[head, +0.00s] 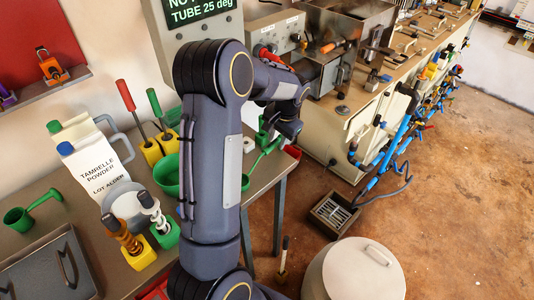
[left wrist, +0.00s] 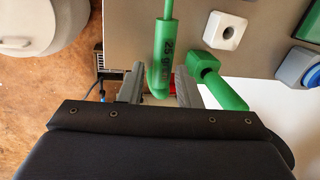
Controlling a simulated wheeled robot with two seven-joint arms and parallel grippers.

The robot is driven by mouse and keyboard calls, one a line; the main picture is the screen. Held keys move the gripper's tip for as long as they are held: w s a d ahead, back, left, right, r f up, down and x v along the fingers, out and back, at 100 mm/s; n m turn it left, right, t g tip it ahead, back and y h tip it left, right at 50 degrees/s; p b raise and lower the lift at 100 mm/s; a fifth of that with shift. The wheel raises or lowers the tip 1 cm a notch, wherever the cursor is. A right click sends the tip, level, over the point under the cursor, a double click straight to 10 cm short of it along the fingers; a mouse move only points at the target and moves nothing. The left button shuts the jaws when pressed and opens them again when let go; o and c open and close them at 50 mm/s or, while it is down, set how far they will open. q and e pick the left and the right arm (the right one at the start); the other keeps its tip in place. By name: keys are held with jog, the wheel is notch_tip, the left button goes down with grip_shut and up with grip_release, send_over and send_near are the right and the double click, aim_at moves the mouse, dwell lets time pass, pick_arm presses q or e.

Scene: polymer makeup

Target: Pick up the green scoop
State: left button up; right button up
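A green scoop has its bowl (head: 168,176) on the left table in the head view, partly hidden behind my left arm. A green handle (head: 262,156) shows right of the arm near the table edge and seems to belong to it. In the left wrist view a green handle with printed lettering (left wrist: 164,48) ends between the fingers of my left gripper (left wrist: 159,85). The fingers are apart, one on each side, with a small gap on the left. In the head view my left gripper (head: 287,130) is above the table edge. A smaller green scoop (head: 30,213) lies far left. My right gripper is not seen.
A white powder jug (head: 92,155), tools in yellow and green blocks (head: 165,232) and a grey tray (head: 48,268) crowd the table. Another green piece (left wrist: 215,80) is close right of the gripper. A white bin (head: 352,272) stands on the floor.

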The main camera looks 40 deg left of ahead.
aim_at(275, 142)
pick_arm(q)
jog(key=f, duration=0.2)
jog(key=a+f+p, duration=0.1)
jog(key=f, duration=0.1)
jog(key=shift+s, duration=0.2)
jog(key=shift+a+f, duration=0.15)
jog(key=shift+f, duration=0.25)
grip_shut()
jog(key=shift+r, duration=0.15)
